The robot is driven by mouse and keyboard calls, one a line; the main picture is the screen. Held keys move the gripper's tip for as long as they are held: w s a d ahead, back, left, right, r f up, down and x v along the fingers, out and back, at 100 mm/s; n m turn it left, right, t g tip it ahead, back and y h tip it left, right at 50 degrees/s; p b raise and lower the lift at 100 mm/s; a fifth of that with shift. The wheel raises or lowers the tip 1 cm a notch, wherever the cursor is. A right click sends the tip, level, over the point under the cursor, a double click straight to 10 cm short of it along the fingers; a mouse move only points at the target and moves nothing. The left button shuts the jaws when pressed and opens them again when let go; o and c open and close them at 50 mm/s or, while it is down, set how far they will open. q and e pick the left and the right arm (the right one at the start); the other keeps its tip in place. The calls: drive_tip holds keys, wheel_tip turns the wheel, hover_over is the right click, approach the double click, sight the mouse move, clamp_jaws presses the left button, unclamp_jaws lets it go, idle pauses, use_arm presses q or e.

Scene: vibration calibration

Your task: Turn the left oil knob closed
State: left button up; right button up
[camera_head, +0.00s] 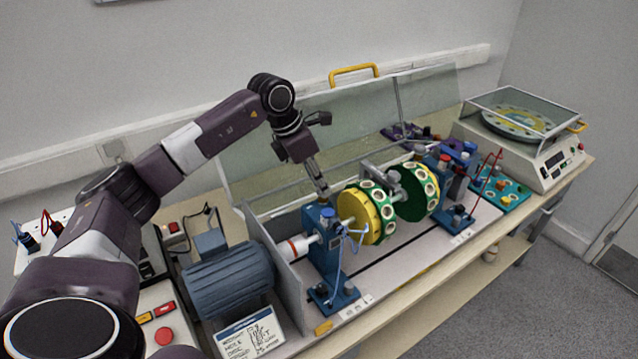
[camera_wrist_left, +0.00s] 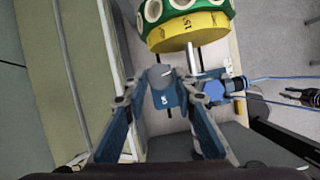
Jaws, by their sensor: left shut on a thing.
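The left bearing stand (camera_head: 327,250) is a blue block on the bench, left of the yellow and green discs. My left gripper (camera_head: 322,193) reaches down onto the top of this stand. In the left wrist view its two fingers (camera_wrist_left: 162,78) close on a small grey round knob (camera_wrist_left: 160,73), which I take as the left oil knob. In the head view the fingers largely hide this knob. My right gripper is not in view.
A yellow-faced green disc (camera_head: 374,222) is close to the fingers, with a second disc (camera_head: 418,195) behind. A blue motor (camera_head: 229,280) stands left. A clear raised cover (camera_head: 350,130) runs behind my arm. A balance (camera_head: 521,125) stands at the far right.

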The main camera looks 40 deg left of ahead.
use_arm(q)
drive_tip(key=n+y, duration=0.1)
drive_tip(key=n, duration=0.1)
drive_tip(key=n+b, duration=0.1)
drive_tip(key=n, duration=0.1)
drive_tip(key=shift+d+r+t+y+b, duration=0.1)
drive_tip(key=shift+d+t+y+b, duration=0.1)
drive_tip(key=shift+t+y+b, duration=0.15)
drive_tip(key=n, duration=0.2)
drive_tip(key=n+y+b, duration=0.1)
drive_tip(key=n, duration=0.1)
drive_tip(key=shift+d+y, duration=0.2)
drive_tip(key=shift+y, duration=0.05)
drive_tip(key=n+y+b, duration=0.1)
drive_tip(key=n, duration=0.4)
drive_tip(key=shift+w+d+r+y+b, duration=0.1)
drive_tip(key=shift+w+d+y+b, duration=0.1)
drive_tip(key=shift+y+b, duration=0.2)
drive_tip(key=shift+n+g+y, duration=0.3)
drive_tip(key=shift+n+g, duration=0.25)
drive_tip(key=shift+n, duration=0.45)
drive_tip(key=o, duration=1.2)
drive_tip(key=shift+c, duration=0.2)
